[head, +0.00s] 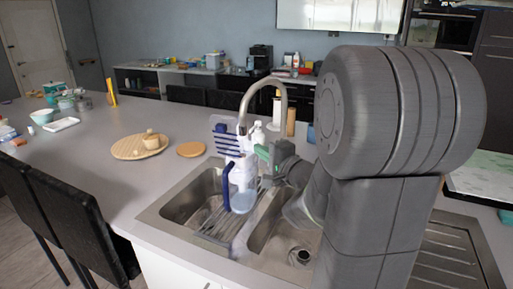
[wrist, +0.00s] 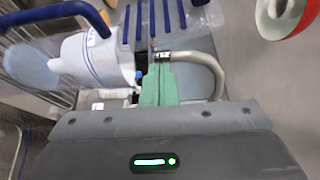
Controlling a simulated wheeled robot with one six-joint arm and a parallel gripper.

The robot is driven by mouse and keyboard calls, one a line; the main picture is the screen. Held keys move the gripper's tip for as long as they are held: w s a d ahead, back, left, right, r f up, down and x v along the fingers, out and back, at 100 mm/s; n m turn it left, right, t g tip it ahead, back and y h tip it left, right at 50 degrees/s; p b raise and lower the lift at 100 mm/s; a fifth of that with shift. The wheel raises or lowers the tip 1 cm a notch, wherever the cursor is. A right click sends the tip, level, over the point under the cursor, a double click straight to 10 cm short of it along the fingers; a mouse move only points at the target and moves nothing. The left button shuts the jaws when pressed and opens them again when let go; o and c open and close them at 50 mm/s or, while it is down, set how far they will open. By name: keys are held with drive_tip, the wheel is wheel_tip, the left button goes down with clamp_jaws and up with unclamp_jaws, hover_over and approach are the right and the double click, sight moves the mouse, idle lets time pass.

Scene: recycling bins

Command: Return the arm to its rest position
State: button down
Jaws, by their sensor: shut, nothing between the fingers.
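My gripper (head: 263,153) is at the end of my grey arm, above the double sink and beside the tap. In the wrist view its green fingers (wrist: 158,85) are together with nothing between them. A clear jug with a blue handle (head: 242,178) stands at the sink's divider, just left of my gripper. I cannot tell whether the fingers touch anything. My arm hides part of the right basin.
The curved tap (head: 245,98) rises close to my gripper. A blue-slatted rack (head: 226,140) stands behind the jug. A round wooden board (head: 125,149) with a cup lies on the counter at left. The counter (head: 95,180) left of the sink is clear; dark chairs (head: 85,215) line its edge.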

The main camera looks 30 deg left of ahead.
drive_tip(key=shift+s+d, duration=1.05)
drive_tip(key=shift+d, duration=0.1)
